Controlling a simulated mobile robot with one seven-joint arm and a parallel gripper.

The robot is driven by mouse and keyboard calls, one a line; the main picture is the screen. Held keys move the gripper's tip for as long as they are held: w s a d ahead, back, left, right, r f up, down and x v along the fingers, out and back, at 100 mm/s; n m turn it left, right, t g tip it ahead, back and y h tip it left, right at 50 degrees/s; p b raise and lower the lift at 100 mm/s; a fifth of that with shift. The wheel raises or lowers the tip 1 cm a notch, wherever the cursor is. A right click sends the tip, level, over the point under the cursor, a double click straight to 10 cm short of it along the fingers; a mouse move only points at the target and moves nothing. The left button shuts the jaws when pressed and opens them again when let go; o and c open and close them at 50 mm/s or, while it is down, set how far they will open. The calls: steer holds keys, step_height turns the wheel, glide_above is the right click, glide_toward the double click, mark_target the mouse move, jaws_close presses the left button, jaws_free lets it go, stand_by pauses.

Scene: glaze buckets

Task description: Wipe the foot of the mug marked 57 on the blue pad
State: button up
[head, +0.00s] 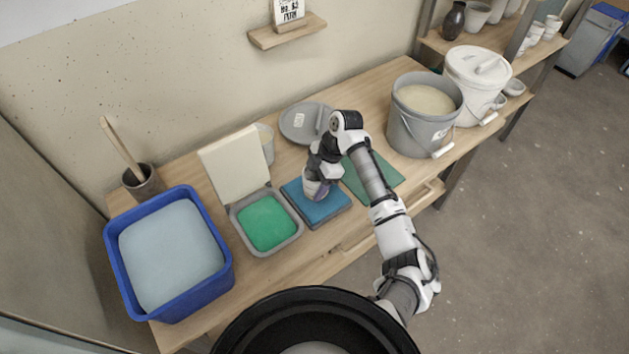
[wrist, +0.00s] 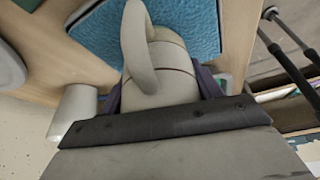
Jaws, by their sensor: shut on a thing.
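My gripper (head: 322,180) is shut on a pale mug (head: 310,186), which it holds at the blue pad (head: 325,208). In the wrist view the mug (wrist: 168,75) sits between the dark fingers, with its handle toward the camera. The blue pad (wrist: 200,28) lies beyond it, under or just below the mug's far end. I cannot tell whether the mug's foot touches the pad. No number is readable on the mug.
Left of the pad is an open box with a green sponge (head: 266,222), then a blue tub (head: 225,262) of pale liquid. A green mat (head: 385,168) lies to the right. A grey bucket (head: 402,135) and a lidded white bucket (head: 465,90) stand farther right. A grey lid (head: 297,120) lies behind.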

mark_target(307, 175)
steer(key=shift+w+f, duration=0.1)
